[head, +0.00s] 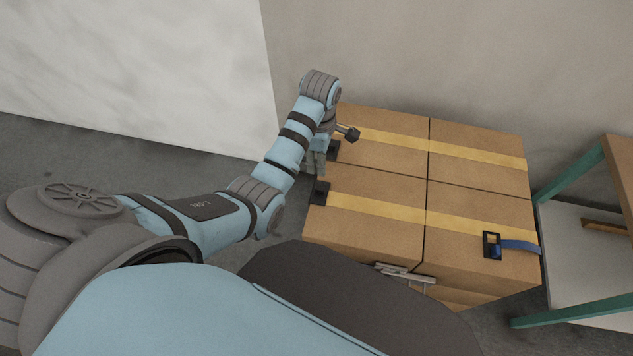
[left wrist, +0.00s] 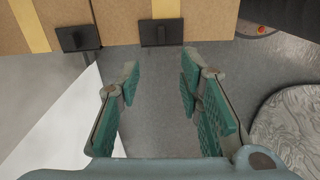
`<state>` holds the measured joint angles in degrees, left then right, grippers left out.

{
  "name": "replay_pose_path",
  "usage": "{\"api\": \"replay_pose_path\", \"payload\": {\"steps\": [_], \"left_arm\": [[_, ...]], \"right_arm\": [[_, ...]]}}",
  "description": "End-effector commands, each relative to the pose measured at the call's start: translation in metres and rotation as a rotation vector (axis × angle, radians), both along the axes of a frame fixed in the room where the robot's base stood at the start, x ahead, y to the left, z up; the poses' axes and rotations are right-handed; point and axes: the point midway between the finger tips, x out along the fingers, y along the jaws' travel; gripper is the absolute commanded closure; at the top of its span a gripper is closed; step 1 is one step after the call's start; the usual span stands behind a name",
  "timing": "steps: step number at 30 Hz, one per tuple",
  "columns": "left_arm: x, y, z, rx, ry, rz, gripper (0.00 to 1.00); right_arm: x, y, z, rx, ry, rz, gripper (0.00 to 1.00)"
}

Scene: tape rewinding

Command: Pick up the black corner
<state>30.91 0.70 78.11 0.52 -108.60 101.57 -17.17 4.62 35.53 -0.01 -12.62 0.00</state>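Two black corners sit on the left edge of the cardboard boxes (head: 375,185), at the ends of the yellow tape strips. The nearer black corner (head: 320,192) and the farther black corner (head: 332,150) are partly beside my left gripper (head: 317,162). In the left wrist view, one black corner (left wrist: 160,32) lies just beyond the fingertips and the other black corner (left wrist: 78,38) is to its left. My left gripper (left wrist: 158,78) is open and empty, with bare floor between its fingers. A grey jointed piece (head: 405,275), seemingly my right gripper, shows at the boxes' front edge, mostly hidden.
A table with teal legs (head: 572,178) stands at the right. A wall is behind the boxes, and open grey floor (head: 110,165) lies to the left.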

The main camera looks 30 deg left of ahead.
Motion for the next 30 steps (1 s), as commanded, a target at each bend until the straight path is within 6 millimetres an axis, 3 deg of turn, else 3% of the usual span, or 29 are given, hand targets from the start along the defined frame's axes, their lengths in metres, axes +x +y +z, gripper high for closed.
{"api": "replay_pose_path", "payload": {"steps": [2, 9, 21, 28, 30], "left_arm": [[0.003, -0.001, -0.004, -0.003, 0.012, 0.045, 0.67], [0.002, -0.001, -0.068, -0.003, 0.012, 0.051, 0.67], [-0.001, -0.002, -0.134, -0.002, 0.009, 0.049, 0.67], [-0.001, -0.002, -0.137, -0.002, 0.007, 0.049, 0.67], [-0.001, -0.002, -0.137, -0.002, 0.007, 0.049, 0.75]], "right_arm": [[0.0, 0.0, -0.002, 0.0, 0.0, 0.0, 0.6], [0.0, 0.0, -0.02, 0.0, 0.0, 0.0, 0.6], [0.0, 0.0, -0.042, 0.0, 0.001, 0.0, 0.6], [-0.001, 0.001, -0.041, 0.001, 0.001, 0.0, 0.6], [-0.001, 0.001, -0.041, 0.001, 0.001, 0.0, 0.6]]}}
